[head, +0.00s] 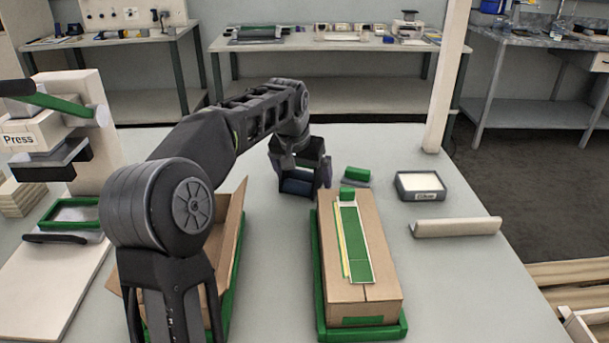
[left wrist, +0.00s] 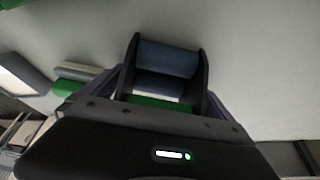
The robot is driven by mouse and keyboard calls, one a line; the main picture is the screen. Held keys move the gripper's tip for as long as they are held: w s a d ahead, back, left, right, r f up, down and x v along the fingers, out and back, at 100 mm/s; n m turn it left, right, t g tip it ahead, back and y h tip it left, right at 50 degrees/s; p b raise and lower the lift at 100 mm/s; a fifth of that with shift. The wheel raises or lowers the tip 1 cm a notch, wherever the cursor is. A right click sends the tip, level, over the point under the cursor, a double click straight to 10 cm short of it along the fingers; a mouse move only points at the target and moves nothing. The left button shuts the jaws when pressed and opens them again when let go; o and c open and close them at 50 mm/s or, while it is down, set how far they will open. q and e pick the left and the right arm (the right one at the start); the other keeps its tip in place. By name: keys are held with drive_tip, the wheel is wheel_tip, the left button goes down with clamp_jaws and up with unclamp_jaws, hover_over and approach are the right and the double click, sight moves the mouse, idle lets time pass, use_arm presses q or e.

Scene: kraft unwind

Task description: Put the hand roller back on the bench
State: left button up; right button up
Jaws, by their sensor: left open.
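The hand roller (head: 297,187), a blue-grey cylinder, is partly hidden by my left gripper (head: 300,178) in the head view. It is low at the bench (head: 450,270), just behind the taped carton. In the left wrist view the roller (left wrist: 167,58) lies between the two dark fingers of my left gripper (left wrist: 167,70), with a green part (left wrist: 155,103) nearer the palm. The left gripper is open around it. Whether the roller rests fully on the bench is hard to tell. My right gripper is not in view.
A carton (head: 385,270) with green strips lies in a green tray, right of an open carton (head: 230,240). A green block (head: 357,174) and grey box (head: 420,185) stand right of the gripper. A pale bar (head: 456,227) lies further right. A press (head: 70,130) stands left.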

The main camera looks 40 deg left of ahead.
sight(297, 187)
use_arm(q)
drive_tip(key=shift+r+p, duration=0.4)
drive_tip(key=shift+r, duration=0.2)
drive_tip(key=p+v, duration=0.1)
drive_tip(key=v, duration=1.1)
idle(0.4)
